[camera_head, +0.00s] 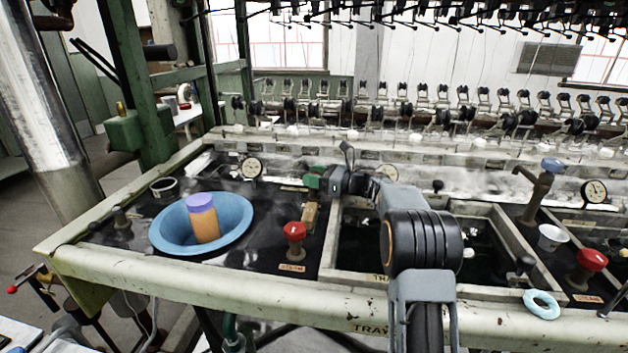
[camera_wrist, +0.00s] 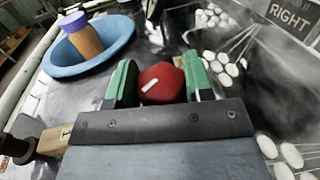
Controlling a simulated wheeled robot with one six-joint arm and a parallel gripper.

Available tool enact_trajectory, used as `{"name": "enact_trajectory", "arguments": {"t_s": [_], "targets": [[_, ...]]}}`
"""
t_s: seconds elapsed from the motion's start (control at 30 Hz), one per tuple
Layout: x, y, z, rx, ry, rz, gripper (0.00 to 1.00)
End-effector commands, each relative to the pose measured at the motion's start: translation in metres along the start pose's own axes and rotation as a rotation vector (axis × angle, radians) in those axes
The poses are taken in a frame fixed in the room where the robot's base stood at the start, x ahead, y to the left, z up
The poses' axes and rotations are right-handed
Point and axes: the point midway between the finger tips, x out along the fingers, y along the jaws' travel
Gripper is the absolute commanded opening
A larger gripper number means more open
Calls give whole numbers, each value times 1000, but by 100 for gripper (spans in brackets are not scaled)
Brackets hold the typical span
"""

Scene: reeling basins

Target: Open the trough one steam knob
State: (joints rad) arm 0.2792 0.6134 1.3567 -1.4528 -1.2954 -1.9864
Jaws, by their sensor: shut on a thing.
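In the wrist view my gripper (camera_wrist: 160,84) has its green fingers closed on both sides of a round red knob (camera_wrist: 161,83) with a white mark. In the camera_head view the green fingers of my gripper (camera_head: 316,178) are behind the front part of the deck, and the held knob is hidden there. Another red knob (camera_head: 295,232) stands upright nearer the front rail, apart from the fingers, with a small orange label (camera_head: 292,267) in front of it. I cannot read this label surely.
A blue basin (camera_head: 240,215) holding an orange bottle with a purple cap (camera_head: 203,218) sits left of the knobs. A wooden block (camera_head: 310,216) stands near my fingers. A dark trough (camera_head: 365,240) lies to the right. Gauges (camera_head: 251,168) line the back.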

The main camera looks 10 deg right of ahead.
Motion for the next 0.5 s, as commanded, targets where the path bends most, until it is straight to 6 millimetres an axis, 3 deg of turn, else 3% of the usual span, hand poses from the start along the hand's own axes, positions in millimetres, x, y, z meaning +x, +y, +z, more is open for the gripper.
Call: {"name": "enact_trajectory", "arguments": {"t_s": [0.5], "targets": [[0, 0, 0, 1, -2, 101, 24]]}}
